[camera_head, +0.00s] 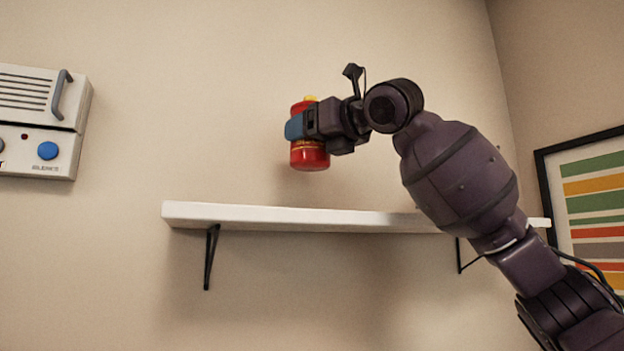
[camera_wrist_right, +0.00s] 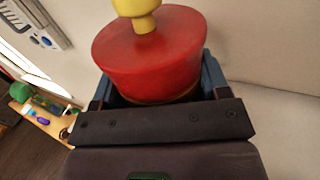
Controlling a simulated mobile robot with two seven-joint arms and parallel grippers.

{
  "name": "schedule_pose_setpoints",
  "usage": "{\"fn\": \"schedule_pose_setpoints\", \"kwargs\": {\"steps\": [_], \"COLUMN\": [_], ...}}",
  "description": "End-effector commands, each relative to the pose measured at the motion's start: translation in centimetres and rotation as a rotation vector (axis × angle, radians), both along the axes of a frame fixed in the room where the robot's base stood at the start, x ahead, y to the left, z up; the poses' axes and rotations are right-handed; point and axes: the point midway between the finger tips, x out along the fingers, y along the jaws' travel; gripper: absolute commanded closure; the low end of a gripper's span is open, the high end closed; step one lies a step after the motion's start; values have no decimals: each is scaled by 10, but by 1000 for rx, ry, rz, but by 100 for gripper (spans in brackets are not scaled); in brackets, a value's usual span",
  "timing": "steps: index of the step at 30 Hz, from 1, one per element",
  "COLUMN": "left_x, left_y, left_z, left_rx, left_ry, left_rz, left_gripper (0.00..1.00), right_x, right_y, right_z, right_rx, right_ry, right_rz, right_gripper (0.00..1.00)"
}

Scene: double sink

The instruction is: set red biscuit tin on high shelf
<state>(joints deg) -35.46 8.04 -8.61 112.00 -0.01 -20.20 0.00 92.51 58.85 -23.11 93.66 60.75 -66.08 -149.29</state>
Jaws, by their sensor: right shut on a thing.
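The red biscuit tin (camera_head: 311,155) is a small red cylinder with a yellow knob on top. My right gripper (camera_head: 298,125) is shut on it and holds it roughly upright in the air, above the high shelf (camera_head: 300,219). A clear gap shows between the tin's bottom and the shelf. In the right wrist view the tin (camera_wrist_right: 152,60) sits between the blue fingers of the gripper (camera_wrist_right: 160,88), with its red top and yellow knob facing the camera. My left gripper is in neither view.
The white shelf is on black brackets (camera_head: 211,257) and its visible top edge looks bare. A white wall panel with a blue button (camera_head: 48,150) is at the left. A framed striped picture (camera_head: 590,195) hangs at the right. A surface with several small items (camera_wrist_right: 42,115) shows lower left in the wrist view.

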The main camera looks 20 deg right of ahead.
Motion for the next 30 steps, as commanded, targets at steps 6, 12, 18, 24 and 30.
{"fn": "schedule_pose_setpoints", "kwargs": {"steps": [6,12,18,24,30], "left_x": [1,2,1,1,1], "left_y": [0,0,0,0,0], "left_z": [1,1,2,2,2], "left_rx": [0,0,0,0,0], "left_ry": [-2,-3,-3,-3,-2], "left_rz": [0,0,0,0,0], "left_gripper": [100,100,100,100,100], "right_x": [0,0,0,0,0], "right_y": [-1,0,0,0,0], "right_z": [-33,-45,-69,-77,-77], "right_rx": [1,0,0,1,1], "right_ry": [0,0,1,-2,-2], "right_rz": [0,-1,0,0,0], "right_gripper": [58,58,58,58,58]}}
